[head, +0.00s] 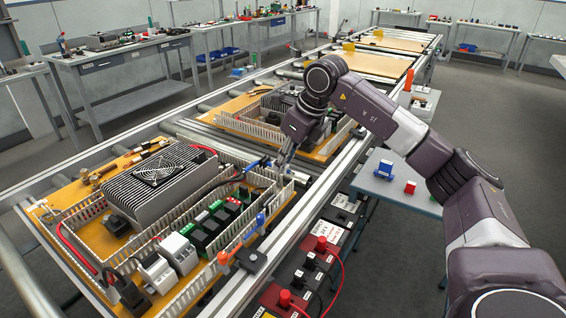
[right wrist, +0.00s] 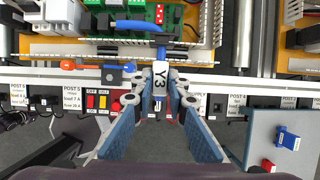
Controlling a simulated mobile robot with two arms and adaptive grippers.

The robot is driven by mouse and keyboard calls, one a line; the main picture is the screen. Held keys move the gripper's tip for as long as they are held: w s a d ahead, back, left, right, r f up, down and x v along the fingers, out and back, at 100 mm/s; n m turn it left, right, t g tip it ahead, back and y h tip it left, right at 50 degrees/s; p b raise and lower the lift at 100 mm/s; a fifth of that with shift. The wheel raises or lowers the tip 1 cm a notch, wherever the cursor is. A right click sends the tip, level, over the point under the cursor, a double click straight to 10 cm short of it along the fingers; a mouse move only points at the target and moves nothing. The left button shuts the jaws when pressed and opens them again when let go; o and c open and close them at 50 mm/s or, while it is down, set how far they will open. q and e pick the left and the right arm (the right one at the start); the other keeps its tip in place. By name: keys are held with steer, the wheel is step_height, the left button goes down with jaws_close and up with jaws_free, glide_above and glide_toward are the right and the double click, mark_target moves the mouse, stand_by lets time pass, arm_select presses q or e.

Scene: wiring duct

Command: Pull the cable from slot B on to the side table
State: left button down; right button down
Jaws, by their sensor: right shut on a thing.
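My right gripper (head: 282,166) is over the front edge of the near panel. In the right wrist view its two fingers (right wrist: 160,88) are closed on a white tag marked Y3. A blue cable (right wrist: 137,26) runs from the panel's wiring duct down to this tag; in the head view, blue and black cable (head: 253,164) shows just left of the gripper. The white slotted duct (head: 275,197) borders the panel. I cannot make out the slot letters. The grey side table (head: 378,190) stands right of the rail, with blue and red pieces on it. My left gripper is out of view.
A finned grey heat sink (head: 160,180) with a fan stands on the near panel. An orange-and-blue tool and a black block (head: 251,260) are on the front rail. Labelled boxes with red knobs (head: 321,244) line the strip below. The side table's near part is bare.

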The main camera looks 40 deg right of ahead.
steer(key=shift+r+p, duration=3.2)
steer(key=shift+r, duration=0.55)
